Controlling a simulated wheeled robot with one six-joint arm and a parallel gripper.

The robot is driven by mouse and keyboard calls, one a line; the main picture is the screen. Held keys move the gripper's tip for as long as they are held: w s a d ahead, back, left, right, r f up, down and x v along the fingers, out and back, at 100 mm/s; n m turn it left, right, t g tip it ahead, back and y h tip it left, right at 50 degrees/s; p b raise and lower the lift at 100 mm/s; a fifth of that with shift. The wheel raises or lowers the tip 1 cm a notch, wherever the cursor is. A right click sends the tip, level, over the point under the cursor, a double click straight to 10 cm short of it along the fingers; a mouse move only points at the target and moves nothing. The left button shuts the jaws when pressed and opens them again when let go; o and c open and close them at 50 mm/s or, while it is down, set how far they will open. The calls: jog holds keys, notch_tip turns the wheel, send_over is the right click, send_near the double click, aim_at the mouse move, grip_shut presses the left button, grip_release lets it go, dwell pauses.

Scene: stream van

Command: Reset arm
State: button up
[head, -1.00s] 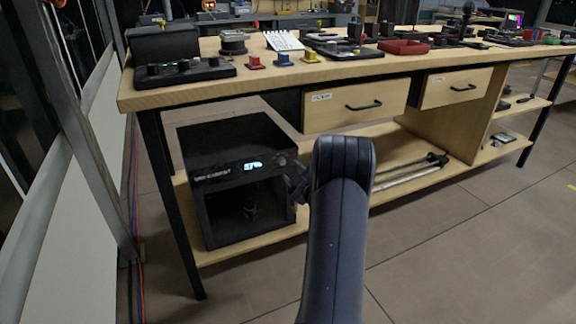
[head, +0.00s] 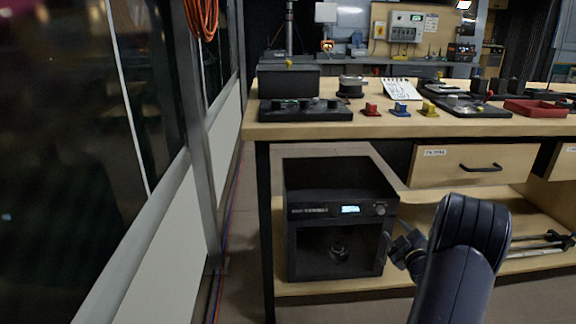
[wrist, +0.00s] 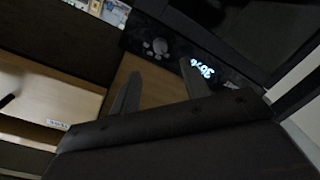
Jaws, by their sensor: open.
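My arm rises at the lower right of the head view, bent over at a dark joint. My gripper (head: 405,245) shows small and dark just left of that joint, close to the right front edge of a black box-shaped machine (head: 340,190) on the bench's lower shelf. In the wrist view the two fingers of my gripper (wrist: 157,92) stand apart with nothing between them. The machine's lit display (wrist: 200,70) and knob lie beyond the fingers there. I cannot tell whether the gripper touches the machine.
The wooden workbench (head: 330,129) carries a black box, a dark panel, small red, blue and yellow blocks and a red tray (head: 536,108). A drawer (head: 440,168) is closed beneath it. A glass partition with a metal post (head: 200,130) stands at left. Floor shows between them.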

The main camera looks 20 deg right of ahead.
aim_at(382, 213)
jog(key=w, duration=0.3)
jog(key=w+d+b, duration=0.1)
jog(key=w, duration=0.2)
jog(key=w+b, duration=0.1)
jog(key=w, duration=0.2)
jog(key=shift+d+f, duration=0.2)
jog(key=shift+d, duration=0.15)
jog(key=shift+s, duration=0.1)
